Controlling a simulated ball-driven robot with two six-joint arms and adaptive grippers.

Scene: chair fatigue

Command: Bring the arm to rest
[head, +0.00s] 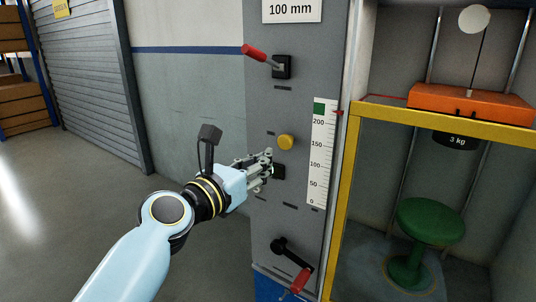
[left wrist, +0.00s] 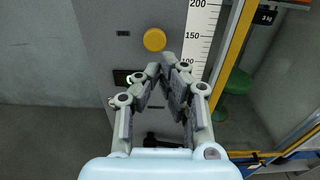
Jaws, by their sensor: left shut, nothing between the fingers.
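My left arm comes in from the lower left, and its gripper (head: 267,163) is in front of the grey control panel (head: 262,215). In the left wrist view the gripper (left wrist: 165,72) has its fingertips together, with nothing between them. It is just below the yellow button (head: 286,142), which also shows in the left wrist view (left wrist: 155,40). A small black panel part (head: 279,172) is partly hidden behind the fingers. I cannot tell whether the fingers touch the panel. My right gripper is in neither view.
A red-handled lever (head: 255,53) sits above and a red-handled crank (head: 297,283) below. To the right, a yellow frame (head: 340,210) encloses a green stool (head: 425,222) under an orange block (head: 470,103) and a 3 kg weight (head: 456,141). Open floor (head: 70,220) lies left.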

